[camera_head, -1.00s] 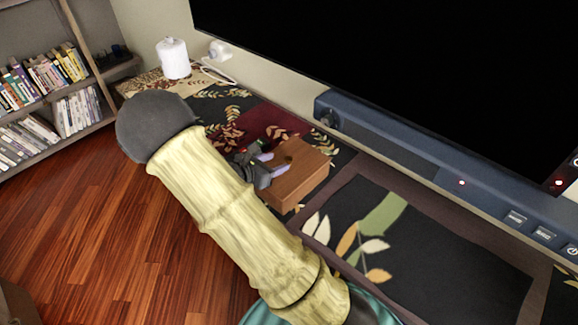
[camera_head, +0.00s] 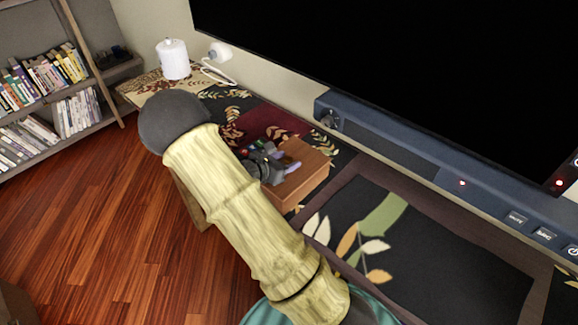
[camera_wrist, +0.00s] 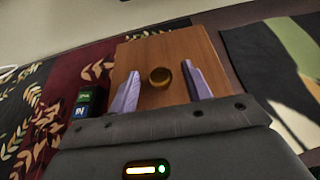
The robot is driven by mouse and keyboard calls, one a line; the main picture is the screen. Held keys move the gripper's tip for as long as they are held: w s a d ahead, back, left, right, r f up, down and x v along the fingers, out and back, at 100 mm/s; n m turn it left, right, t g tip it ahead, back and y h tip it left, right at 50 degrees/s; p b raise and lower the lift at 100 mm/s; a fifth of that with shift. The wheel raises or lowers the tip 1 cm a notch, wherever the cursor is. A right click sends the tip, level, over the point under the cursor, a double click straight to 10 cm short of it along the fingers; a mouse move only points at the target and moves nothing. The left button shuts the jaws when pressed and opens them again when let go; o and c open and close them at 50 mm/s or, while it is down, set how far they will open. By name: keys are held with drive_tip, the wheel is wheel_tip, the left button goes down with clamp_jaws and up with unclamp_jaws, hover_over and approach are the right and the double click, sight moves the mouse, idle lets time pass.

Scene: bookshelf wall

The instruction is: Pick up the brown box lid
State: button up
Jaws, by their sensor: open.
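The brown box lid (camera_wrist: 185,52) is a flat wooden panel with a round brass-coloured knob (camera_wrist: 160,77) near its middle. In the head view the brown box (camera_head: 301,187) with this lid on top sits on the patterned surface below the black screen. My gripper (camera_wrist: 161,88) is open in the wrist view. Its two pale purple fingers stand on either side of the knob, with clear space between each finger and the knob. In the head view my gripper (camera_head: 283,168) is over the box top, and the knob is hidden there. I cannot tell whether the fingertips touch the lid.
A large black screen (camera_head: 400,80) with a dark blue bar (camera_head: 400,145) stands behind the box. A white canister (camera_head: 172,60) stands at the far end of the surface. A bookshelf (camera_head: 95,70) is at the left. The patterned surface right of the box is clear.

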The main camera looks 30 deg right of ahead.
clamp_jaws()
idle(0.3)
wheel_tip(320, 180, up, 10)
drive_tip(key=p, duration=0.1)
idle(0.4)
idle(0.4)
